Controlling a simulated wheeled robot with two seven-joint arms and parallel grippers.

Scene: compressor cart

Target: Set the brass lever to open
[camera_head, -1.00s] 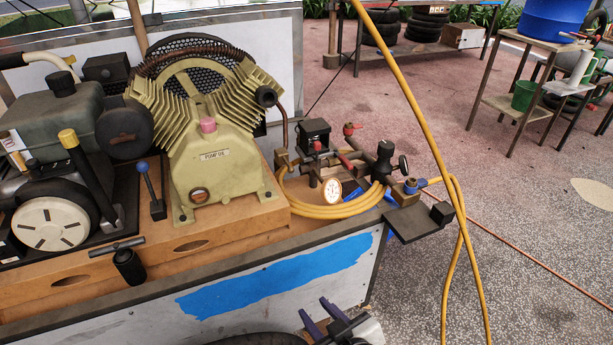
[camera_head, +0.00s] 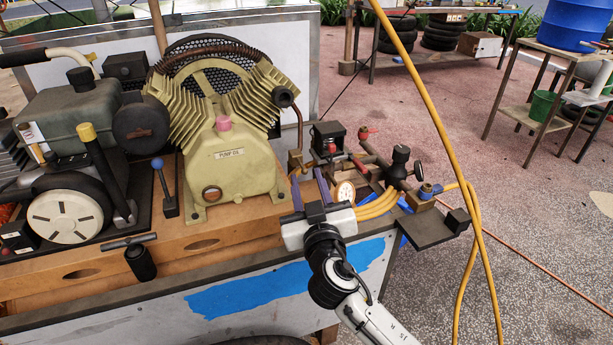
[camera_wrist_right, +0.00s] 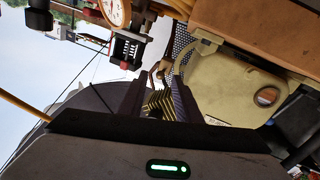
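A small brass fitting (camera_head: 296,160) sits between the pump and the black switch box on the cart; I cannot clearly make out its lever or how it is set. In the right wrist view a thin brass-coloured part (camera_wrist_right: 156,76) shows just beyond the fingertips. My right gripper (camera_head: 309,180) is over the cart's front edge, its two purple-grey fingers pointing at the fittings. The fingers stand apart, and in the right wrist view the right gripper (camera_wrist_right: 157,92) holds nothing. The fingers and palm hide part of the fittings behind them. My left gripper is out of view.
The tan pump (camera_head: 230,165) stands close left of the fingers. The pressure gauge (camera_head: 345,192), switch box (camera_head: 327,137), red-handled valve (camera_head: 364,132) and coiled yellow hose (camera_head: 378,206) crowd the right side. Open floor lies right of the cart.

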